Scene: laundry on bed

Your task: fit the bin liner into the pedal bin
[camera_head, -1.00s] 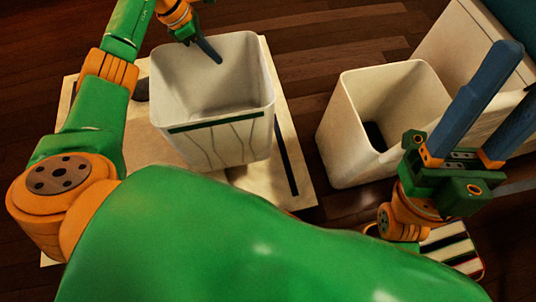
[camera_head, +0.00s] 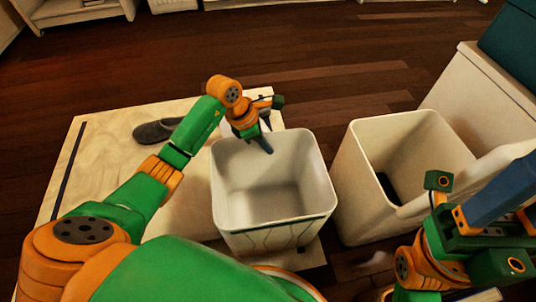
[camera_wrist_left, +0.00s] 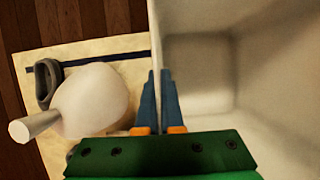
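The liner seems to be the white, square, open-topped container (camera_head: 272,225) with thin dark lines on its front. My left gripper (camera_head: 262,140) is shut on its back rim, one blue finger inside. In the left wrist view the two fingers (camera_wrist_left: 160,100) are close together around its wall (camera_wrist_left: 200,75). I cannot tell whether its base touches the floor. The pedal bin seems to be the similar white open container (camera_head: 365,190) to its right, with something dark inside. My right gripper (camera_head: 505,200) is partly cut off at the right edge, fingers apart, nothing visible between them.
A pale rug (camera_head: 95,165) with a grey slipper (camera_head: 160,131) lies at left. A white bulb-shaped thing (camera_wrist_left: 90,100) shows in the left wrist view. A white box-like piece (camera_head: 462,88) stands behind the right bin. Dark wooden floor (camera_head: 300,65) behind is clear.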

